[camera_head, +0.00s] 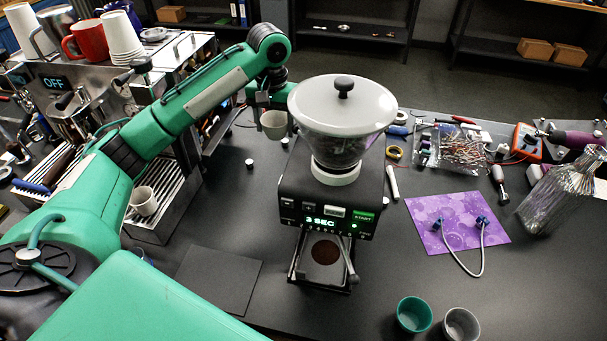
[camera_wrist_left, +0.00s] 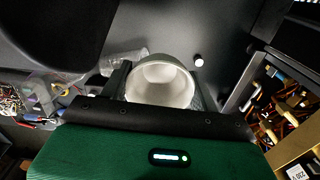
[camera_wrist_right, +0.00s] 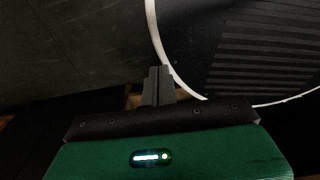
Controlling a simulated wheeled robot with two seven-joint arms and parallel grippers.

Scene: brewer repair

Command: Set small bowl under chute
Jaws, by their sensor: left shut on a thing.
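The small bowl (camera_head: 273,124) is whitish and hangs upright in my left gripper (camera_head: 272,106), above the table and left of the grinder (camera_head: 330,185). In the left wrist view the bowl (camera_wrist_left: 160,82) sits between the two fingers, its open mouth towards the camera. The grinder has a clear hopper with a white lid and a lit display reading "3 SEC". The chute itself is hidden under its front. Below the front is a tray (camera_head: 299,262) with a round brown patch of grounds (camera_head: 325,252). My right gripper (camera_wrist_right: 158,86) is shut and empty, outside the head view.
An espresso machine (camera_head: 150,65) with cups stands at the left. A dark mat (camera_head: 218,280) lies left of the tray. A purple mat (camera_head: 455,225), glass bottle (camera_head: 560,195), green cup (camera_head: 413,314) and grey cup (camera_head: 461,325) are on the right.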

